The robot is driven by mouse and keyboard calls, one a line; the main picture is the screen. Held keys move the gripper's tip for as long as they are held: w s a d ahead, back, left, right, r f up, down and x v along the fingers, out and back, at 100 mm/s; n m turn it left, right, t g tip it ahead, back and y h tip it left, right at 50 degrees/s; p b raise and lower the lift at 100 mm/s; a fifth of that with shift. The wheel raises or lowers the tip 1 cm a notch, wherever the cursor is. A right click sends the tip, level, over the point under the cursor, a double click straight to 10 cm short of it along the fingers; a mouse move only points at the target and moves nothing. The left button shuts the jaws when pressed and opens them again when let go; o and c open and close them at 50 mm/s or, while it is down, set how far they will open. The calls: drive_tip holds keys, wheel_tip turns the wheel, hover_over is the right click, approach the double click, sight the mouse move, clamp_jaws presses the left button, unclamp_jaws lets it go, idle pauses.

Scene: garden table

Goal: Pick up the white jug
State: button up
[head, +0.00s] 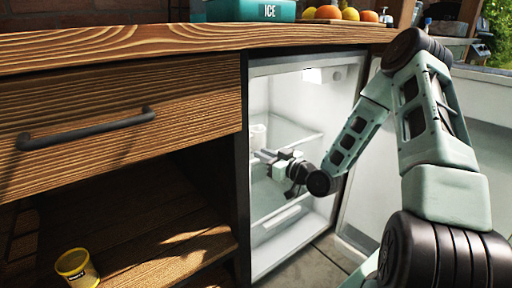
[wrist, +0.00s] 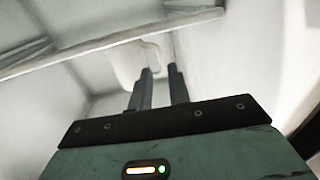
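A white jug (head: 259,138) stands inside the open fridge, on a shelf at its left side, partly hidden behind my gripper (head: 265,156). In the wrist view, a pale shape that looks like the jug (wrist: 124,66) lies just beyond the fingertips, with what seems to be its handle near them. It blends with the white fridge walls. My gripper (wrist: 161,71) is open, its two dark fingers apart with a narrow gap. I cannot tell whether a finger touches the jug.
The fridge (head: 290,90) has glass shelves and its door (head: 385,190) stands open on the right. A wooden counter (head: 180,45) runs above, with a teal ice box (head: 240,11) and fruit (head: 328,12) on it. A yellow tin (head: 77,268) sits at lower left.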

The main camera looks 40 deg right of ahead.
sight(254, 142)
drive_tip(key=shift+w+a+r+b, duration=0.2)
drive_tip(key=shift+w+b, duration=0.25)
drive_tip(key=shift+w, duration=0.55)
drive_tip(key=shift+w+a+r+b, duration=0.1)
drive_tip(key=shift+w+a+b, duration=0.25)
drive_tip(key=shift+w, duration=0.7)
drive_tip(key=shift+w+a+r+b, duration=0.1)
drive_tip(key=shift+w+b, duration=0.4)
drive_tip(key=shift+w, duration=0.5)
drive_tip(key=shift+c, duration=0.4)
clamp_jaws()
